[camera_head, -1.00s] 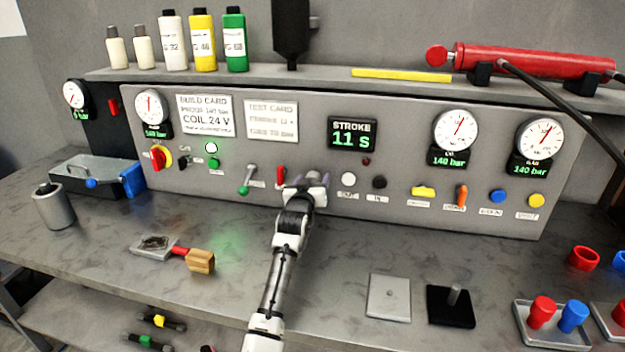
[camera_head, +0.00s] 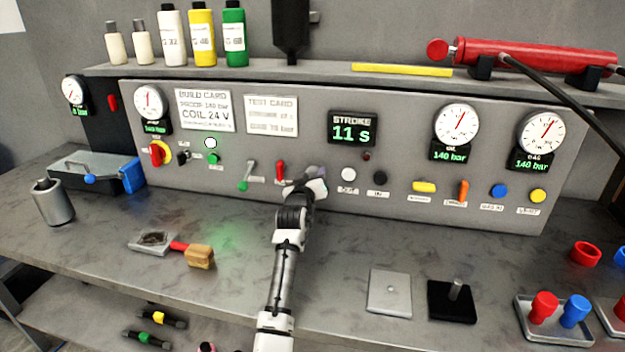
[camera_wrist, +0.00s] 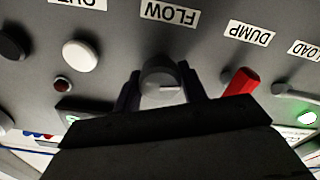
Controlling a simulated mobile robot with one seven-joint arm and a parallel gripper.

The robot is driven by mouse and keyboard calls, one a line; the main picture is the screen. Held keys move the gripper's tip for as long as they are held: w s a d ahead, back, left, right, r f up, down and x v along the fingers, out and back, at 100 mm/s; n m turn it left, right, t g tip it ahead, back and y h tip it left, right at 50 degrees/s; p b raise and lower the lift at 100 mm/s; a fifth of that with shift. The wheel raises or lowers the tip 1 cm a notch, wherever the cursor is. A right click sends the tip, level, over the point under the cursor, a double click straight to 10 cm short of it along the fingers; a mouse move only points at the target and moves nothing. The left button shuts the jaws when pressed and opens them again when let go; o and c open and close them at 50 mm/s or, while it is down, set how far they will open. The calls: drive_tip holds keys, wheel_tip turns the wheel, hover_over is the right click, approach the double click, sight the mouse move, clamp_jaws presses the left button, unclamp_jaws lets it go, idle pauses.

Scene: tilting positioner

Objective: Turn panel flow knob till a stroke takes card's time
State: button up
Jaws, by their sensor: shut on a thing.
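The flow knob (camera_wrist: 161,82) is a round grey knob under the FLOW label (camera_wrist: 169,12) in the wrist view. My gripper (camera_wrist: 162,92) is shut on it, with one dark finger on each side. In the head view my gripper (camera_head: 308,186) is against the panel (camera_head: 320,230) and hides the knob. The stroke display (camera_head: 352,128) reads 11 s. The test card (camera_head: 271,116) is on the panel left of the display; its small print is too blurred to read. The build card (camera_head: 204,109) shows proof 140 bar and coil 24 V.
The red dump lever (camera_wrist: 241,82) is close beside my gripper in the wrist view. A white button (camera_wrist: 81,54) is on the other side. A brush (camera_head: 185,252) lies on the bench.

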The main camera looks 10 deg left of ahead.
drive_tip(key=shift+n, duration=1)
drive_tip(key=o, duration=1)
drive_tip(key=shift+c, duration=0.2)
drive_tip(key=shift+s, duration=0.15)
drive_tip(key=shift+s, duration=0.25)
drive_tip(key=s+b, duration=0.4)
drive_tip(key=s, duration=0.9)
